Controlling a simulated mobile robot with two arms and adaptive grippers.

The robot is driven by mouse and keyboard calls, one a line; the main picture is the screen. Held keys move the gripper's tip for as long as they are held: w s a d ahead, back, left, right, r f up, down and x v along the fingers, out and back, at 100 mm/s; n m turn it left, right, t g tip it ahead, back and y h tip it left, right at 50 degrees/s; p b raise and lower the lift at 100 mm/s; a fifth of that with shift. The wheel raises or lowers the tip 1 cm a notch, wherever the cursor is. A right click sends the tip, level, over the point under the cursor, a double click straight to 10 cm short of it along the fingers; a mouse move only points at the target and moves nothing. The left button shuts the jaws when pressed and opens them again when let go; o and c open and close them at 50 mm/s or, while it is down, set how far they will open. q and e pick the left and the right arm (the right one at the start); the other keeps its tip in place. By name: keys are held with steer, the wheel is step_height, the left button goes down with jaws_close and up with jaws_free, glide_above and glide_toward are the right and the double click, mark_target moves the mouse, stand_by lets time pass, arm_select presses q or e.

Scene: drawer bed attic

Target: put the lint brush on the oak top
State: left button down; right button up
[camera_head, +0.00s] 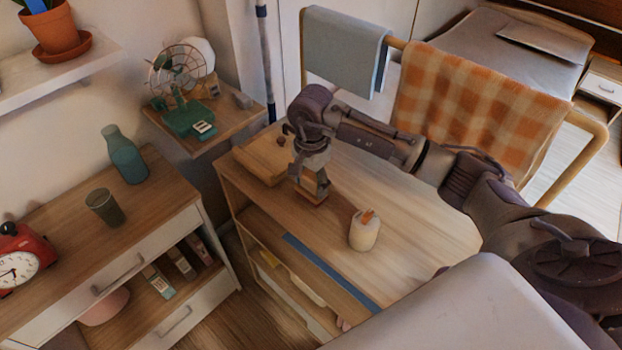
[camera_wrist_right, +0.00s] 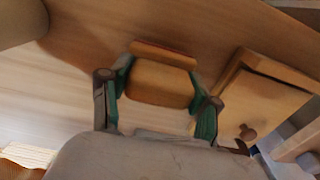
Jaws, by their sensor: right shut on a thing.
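My right gripper (camera_head: 310,188) points down over the wooden top (camera_head: 345,185) of the low cabinet in the middle. It is shut on a small brown wooden block, which I take as the lint brush (camera_head: 313,201). In the right wrist view the lint brush (camera_wrist_right: 160,87) sits between the two green-padded fingers, with a reddish-brown strip along its far edge. It is at or just above the wooden top, near the cabinet's left edge; I cannot tell whether it touches. My left gripper is not in view.
A wooden box with a knob (camera_head: 258,163) is close behind the gripper. A cream jar with an orange tip (camera_head: 364,233) stands in front, to the right. The cabinet top right of the gripper is clear. A rail with an orange checked cloth (camera_head: 470,105) stands behind my right arm.

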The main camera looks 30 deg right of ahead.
mark_target(311, 176)
steer(key=shift+f, duration=0.1)
steer(key=o, duration=1.1)
steer(key=shift+r, duration=0.25)
step_height(311, 176, up, 12)
steer(key=shift+f+b, duration=0.1)
steer(key=shift+b, duration=1.1)
